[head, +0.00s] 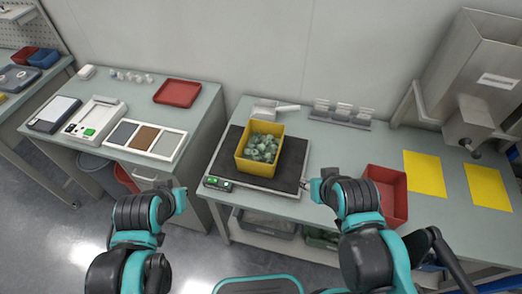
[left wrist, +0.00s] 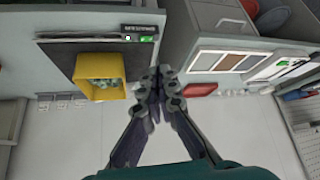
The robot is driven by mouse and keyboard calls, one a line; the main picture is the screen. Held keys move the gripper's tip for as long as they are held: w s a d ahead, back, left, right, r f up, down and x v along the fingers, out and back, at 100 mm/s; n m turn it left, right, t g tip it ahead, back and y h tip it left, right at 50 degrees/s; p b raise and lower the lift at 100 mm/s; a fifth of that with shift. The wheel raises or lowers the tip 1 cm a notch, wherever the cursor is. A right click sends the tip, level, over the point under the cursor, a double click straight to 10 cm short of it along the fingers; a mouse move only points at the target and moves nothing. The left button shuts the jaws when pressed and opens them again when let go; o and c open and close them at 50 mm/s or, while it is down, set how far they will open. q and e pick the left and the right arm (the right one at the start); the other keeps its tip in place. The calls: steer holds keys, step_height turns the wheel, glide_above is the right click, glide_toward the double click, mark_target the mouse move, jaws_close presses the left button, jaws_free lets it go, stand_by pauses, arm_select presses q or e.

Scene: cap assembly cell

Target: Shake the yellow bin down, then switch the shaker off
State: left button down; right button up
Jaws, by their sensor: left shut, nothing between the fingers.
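The yellow bin (head: 244,165) stands on the dark plate of the shaker (head: 285,160) and holds a heap of grey-green pieces. The bin also shows in the left wrist view (left wrist: 88,92). The shaker's control box (head: 217,184) is at its front left corner and shows a green light, also seen in the left wrist view (left wrist: 147,38). My left gripper (head: 182,200) is left of the shaker, apart from bin and box; its fingers are together and empty in the left wrist view (left wrist: 157,75). My right gripper (head: 308,185) is by the shaker's right front edge; its finger opening is unclear.
A red bin (head: 386,192) stands right of the shaker, close to my right arm. Yellow sheets (head: 424,174) lie farther right, below a metal hopper (head: 485,75). A scoop (head: 275,108) lies behind the shaker. A gap separates this bench from the left one, which bears a red tray (head: 177,93).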

arm_select(q)
steer(key=shift+w+r, duration=0.1)
stand_by(0.6)
steer(key=m+g+h+p, duration=0.15)
steer(key=m+g, duration=0.25)
steer(key=g, duration=0.4)
glide_above(215, 180)
steer(key=a, duration=0.2)
step_height(215, 180, down, 7)
steer(key=shift+w+r+p, duration=0.15)
steer(key=shift+w+p, duration=0.15)
steer(key=shift+p, duration=0.1)
arm_select(e)
steer(key=shift+s+d+r, duration=0.25)
steer(key=shift+d+r, duration=0.8)
steer(key=shift+r, duration=0.1)
arm_select(q)
steer(key=f+b, duration=0.1)
steer(key=f, duration=0.3)
steer(key=d+f+b, duration=0.1)
steer(key=f+b, duration=0.1)
steer(key=f, duration=0.3)
steer(key=f+b, duration=0.2)
steer(key=f, duration=0.2)
steer(key=shift+s+d+f, duration=0.25)
steer(key=shift+d+f, duration=0.05)
steer(key=shift+f, duration=0.1)
arm_select(e)
step_height(215, 180, down, 5)
steer(key=shift+r, duration=0.1)
